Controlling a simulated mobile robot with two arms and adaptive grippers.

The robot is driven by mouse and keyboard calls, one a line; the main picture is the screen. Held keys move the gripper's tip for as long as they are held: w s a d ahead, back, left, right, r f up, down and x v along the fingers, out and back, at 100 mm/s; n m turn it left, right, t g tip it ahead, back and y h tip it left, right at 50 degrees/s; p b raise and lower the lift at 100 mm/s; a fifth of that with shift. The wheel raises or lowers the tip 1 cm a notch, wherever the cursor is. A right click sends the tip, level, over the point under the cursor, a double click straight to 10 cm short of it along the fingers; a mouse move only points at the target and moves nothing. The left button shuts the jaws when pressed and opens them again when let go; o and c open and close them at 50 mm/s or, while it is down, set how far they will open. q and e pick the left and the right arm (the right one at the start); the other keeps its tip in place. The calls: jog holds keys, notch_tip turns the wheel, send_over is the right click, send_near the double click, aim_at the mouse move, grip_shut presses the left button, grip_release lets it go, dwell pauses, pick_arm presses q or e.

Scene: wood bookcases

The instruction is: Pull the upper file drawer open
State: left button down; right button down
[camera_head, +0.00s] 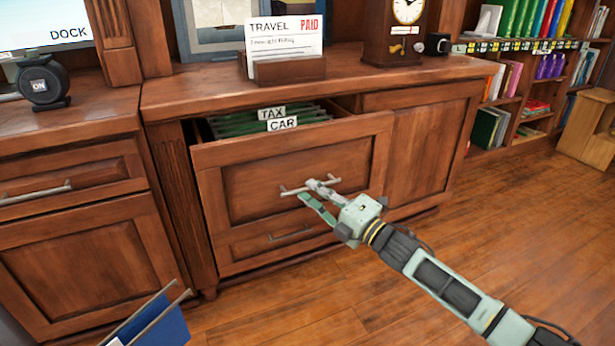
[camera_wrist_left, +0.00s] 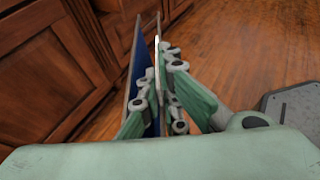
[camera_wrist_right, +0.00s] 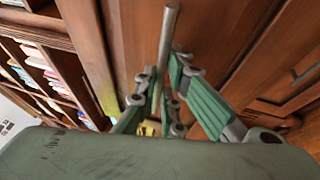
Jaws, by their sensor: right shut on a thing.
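The upper file drawer (camera_head: 305,170) stands partly open in the head view, its front pulled out from the wood cabinet. Green hanging files (camera_head: 240,124) with TAX and CAR tabs show inside. My right gripper (camera_head: 318,192) is shut on the drawer's metal bar handle (camera_head: 292,192). In the right wrist view, the handle bar (camera_wrist_right: 168,45) runs between the fingers (camera_wrist_right: 160,98). My left gripper (camera_wrist_left: 160,95) is shut on a blue hanging folder (camera_wrist_left: 149,75) with metal rails. That folder (camera_head: 162,328) also shows at the head view's lower left; the left gripper is out of frame there.
A lower drawer handle (camera_head: 290,234) sits below the open drawer. On the cabinet top are a TRAVEL/PAID card (camera_head: 285,38) in a wood holder (camera_head: 288,70), a clock (camera_head: 405,30) and a dark mug (camera_head: 438,44). The wood floor (camera_head: 480,215) at right is clear.

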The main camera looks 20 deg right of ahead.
jog(key=s+p, duration=1.4)
jog(key=s, duration=1.6)
jog(key=c, duration=1.9)
grip_release()
jog(key=shift+o, duration=0.2)
jog(key=v, duration=1.2)
